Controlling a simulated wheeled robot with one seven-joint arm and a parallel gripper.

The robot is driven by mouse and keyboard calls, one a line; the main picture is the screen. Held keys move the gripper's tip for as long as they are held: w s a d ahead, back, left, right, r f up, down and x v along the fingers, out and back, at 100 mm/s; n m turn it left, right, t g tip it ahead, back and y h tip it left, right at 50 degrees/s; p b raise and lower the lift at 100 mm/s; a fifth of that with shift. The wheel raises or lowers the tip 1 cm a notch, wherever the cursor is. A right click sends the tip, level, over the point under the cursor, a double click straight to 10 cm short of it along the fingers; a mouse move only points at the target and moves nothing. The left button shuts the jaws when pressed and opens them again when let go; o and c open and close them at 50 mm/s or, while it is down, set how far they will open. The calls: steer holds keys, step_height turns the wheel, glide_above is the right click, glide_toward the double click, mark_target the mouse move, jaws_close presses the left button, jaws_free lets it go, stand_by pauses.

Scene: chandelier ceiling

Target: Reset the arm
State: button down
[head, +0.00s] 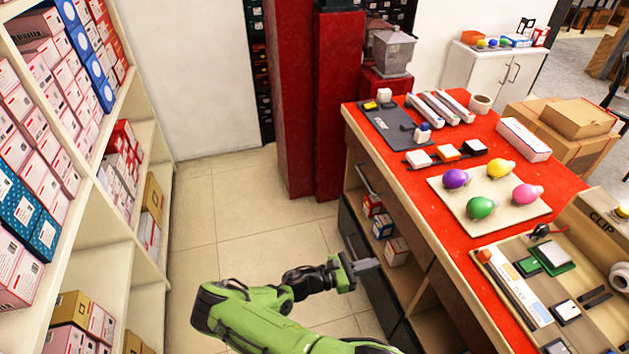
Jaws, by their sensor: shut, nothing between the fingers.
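My green arm reaches in from the bottom of the head view. My gripper (366,266) is at its end, low over the tiled floor, just left of the open shelves under the red counter. Its fingers are together and hold nothing. The view does not show clearly whether the gripper touches the counter's side.
The red counter (395,165) fills the right, with several coloured bulbs on a beige board (455,208). Shelves of boxes (107,165) line the left. A dark red pillar (337,110) stands at the back. The tiled floor (240,215) between them is clear.

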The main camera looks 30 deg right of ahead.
steer(key=w+a+r+m+t+y+p, duration=0.2)
steer(key=a+r+m+y+p, duration=0.3)
steer(key=a+r+m+y, duration=1)
steer(key=s+a+r+t+p, duration=0.1)
steer(key=s+a+r+t, duration=0.2)
steer(key=r, duration=0.6)
steer(key=s+a+r+t+y+p, duration=0.1)
steer(key=s+a+r+t, duration=0.2)
steer(key=r, duration=0.5)
steer(key=s+a+r+t+y+p, duration=0.1)
steer(key=s+a+r+t, duration=0.1)
steer(key=s+r, duration=0.3)
step_height(320, 180, up, 5)
steer(key=shift+s+a+f+t+p, duration=0.2)
steer(key=shift+s+a+t+p, duration=0.15)
steer(key=shift+a, duration=0.4)
